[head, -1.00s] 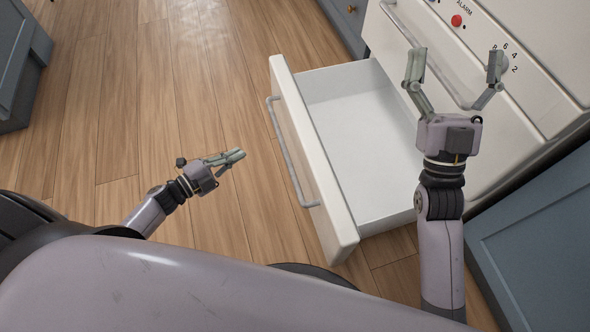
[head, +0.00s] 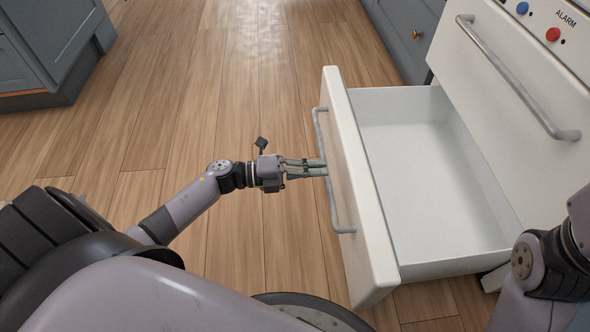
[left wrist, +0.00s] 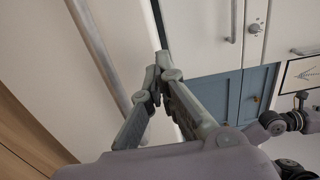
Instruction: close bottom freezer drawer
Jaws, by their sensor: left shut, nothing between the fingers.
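The bottom freezer drawer (head: 372,200) stands pulled well out of the white freezer (head: 500,110). It is empty inside. Its front carries a long grey bar handle (head: 334,205). My left gripper (head: 322,168) is shut and empty, with its fingertips at the handle and close to the drawer front. I cannot tell whether they touch. In the left wrist view the closed fingers (left wrist: 155,80) lie over the white drawer front, beside the handle (left wrist: 105,60). Small parts of that arm show in the left wrist view.
Another freezer front with a handle (head: 520,85) is closed above the drawer. A red button (head: 553,34) and a blue button (head: 522,8) sit higher. Blue-grey cabinets (head: 405,35) stand beyond, others (head: 50,45) at the far left. The wooden floor (head: 240,90) between is clear.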

